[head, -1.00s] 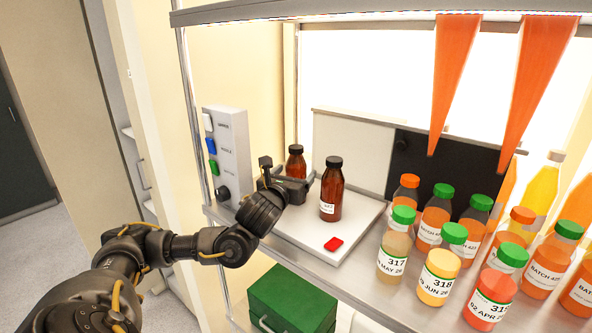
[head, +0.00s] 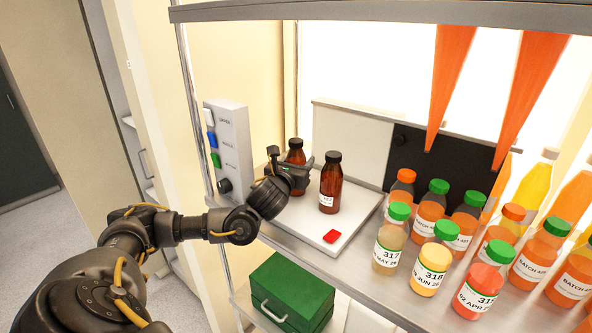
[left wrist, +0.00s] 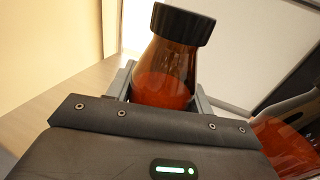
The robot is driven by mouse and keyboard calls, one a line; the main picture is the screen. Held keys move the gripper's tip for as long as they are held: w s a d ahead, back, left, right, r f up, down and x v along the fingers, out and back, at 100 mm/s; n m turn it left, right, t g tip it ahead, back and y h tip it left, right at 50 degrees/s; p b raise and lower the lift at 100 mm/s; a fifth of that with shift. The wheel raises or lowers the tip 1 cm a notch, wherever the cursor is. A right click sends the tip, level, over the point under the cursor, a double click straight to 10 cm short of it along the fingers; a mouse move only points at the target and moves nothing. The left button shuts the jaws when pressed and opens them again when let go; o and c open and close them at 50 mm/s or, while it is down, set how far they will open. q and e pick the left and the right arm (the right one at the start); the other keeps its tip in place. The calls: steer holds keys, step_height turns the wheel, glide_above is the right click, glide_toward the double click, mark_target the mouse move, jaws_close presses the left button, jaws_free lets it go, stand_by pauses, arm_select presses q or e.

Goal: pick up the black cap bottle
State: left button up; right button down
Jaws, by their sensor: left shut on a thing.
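Two brown bottles with black caps stand at the left of the shelf. The rear one (head: 296,152) is partly hidden behind my left gripper (head: 299,172). In the left wrist view this black cap bottle (left wrist: 170,65) stands between the gripper's fingers (left wrist: 163,92), which are shut on it. Its lower part is hidden by the gripper body. The other black cap bottle (head: 331,185), with a white label, stands upright on a white board (head: 290,222), just right of the gripper. Part of a brown bottle (left wrist: 285,145) shows at the right of the left wrist view. My right gripper is not in view.
Several juice bottles with green and orange caps (head: 433,268) fill the right of the shelf. A grey panel with buttons (head: 228,150) stands at the left. A green box (head: 290,290) sits below. Orange cones (head: 446,85) hang above.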

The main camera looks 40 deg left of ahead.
arm_select(q)
steer(key=shift+r, duration=0.1)
steer(key=shift+c, duration=0.2)
steer(key=shift+r, duration=0.3)
step_height(320, 180, up, 8)
steer(key=shift+r, duration=0.15)
steer(key=shift+r+p, duration=0.4)
steer(key=shift+r, duration=0.1)
steer(key=shift+r+p, duration=1.65)
steer(key=shift+r, duration=0.4)
steer(key=shift+f, duration=0.1)
